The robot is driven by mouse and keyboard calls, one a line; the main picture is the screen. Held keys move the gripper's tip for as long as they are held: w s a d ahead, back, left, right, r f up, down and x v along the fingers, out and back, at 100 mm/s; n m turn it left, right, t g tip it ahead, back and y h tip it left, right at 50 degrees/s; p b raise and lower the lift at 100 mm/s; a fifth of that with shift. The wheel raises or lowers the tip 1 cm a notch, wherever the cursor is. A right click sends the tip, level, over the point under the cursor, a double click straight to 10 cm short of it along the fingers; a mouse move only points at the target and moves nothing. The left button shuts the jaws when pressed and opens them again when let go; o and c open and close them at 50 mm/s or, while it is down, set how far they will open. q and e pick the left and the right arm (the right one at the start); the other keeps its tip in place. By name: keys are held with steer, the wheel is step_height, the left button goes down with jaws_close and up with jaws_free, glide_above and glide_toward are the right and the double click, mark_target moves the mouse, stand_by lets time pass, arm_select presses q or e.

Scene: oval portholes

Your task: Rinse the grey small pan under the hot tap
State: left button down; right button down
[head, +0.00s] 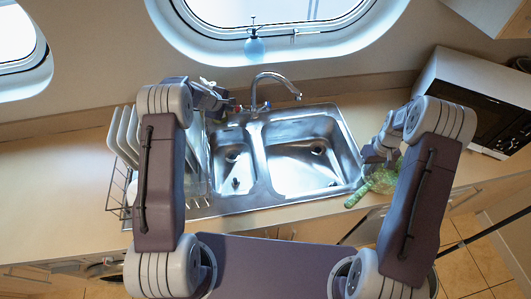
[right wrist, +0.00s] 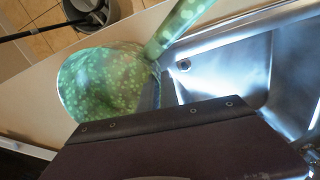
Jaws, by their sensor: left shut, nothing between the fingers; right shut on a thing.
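A green, pale-spotted pan (head: 383,181) with a matching handle (head: 357,196) is at the right end of the sink; it looks green, not grey. In the right wrist view its round body (right wrist: 100,85) and handle (right wrist: 180,28) show beside the basin. My right gripper (head: 376,156) is shut on it; the fingertips are mostly hidden. The tap (head: 272,80) arches over the back of the sink. A red mark (head: 239,108) shows at its left side. My left gripper (head: 222,104) is shut and empty close to that mark; whether it touches is unclear. I see no running water.
The sink has a small left basin (head: 232,160) and a large right basin (head: 310,155), both empty. A rack with white plates (head: 124,135) stands left. A blue spray bottle (head: 254,46) is at the window. A microwave (head: 480,95) stands right.

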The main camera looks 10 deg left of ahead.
mark_target(245, 113)
arm_select(q)
steer(key=w+d+f+p, duration=0.1)
steer(key=w+d+f, duration=0.1)
steer(key=d+f, duration=0.2)
steer(key=shift+w+d+f, duration=0.15)
steer(key=shift+w+f, duration=0.15)
steer(key=shift+f, duration=0.05)
arm_select(e)
steer(key=shift+r, duration=0.65)
arm_select(q)
steer(key=shift+w, duration=0.1)
arm_select(e)
steer(key=shift+r, duration=0.1)
steer(key=shift+r, duration=0.1)
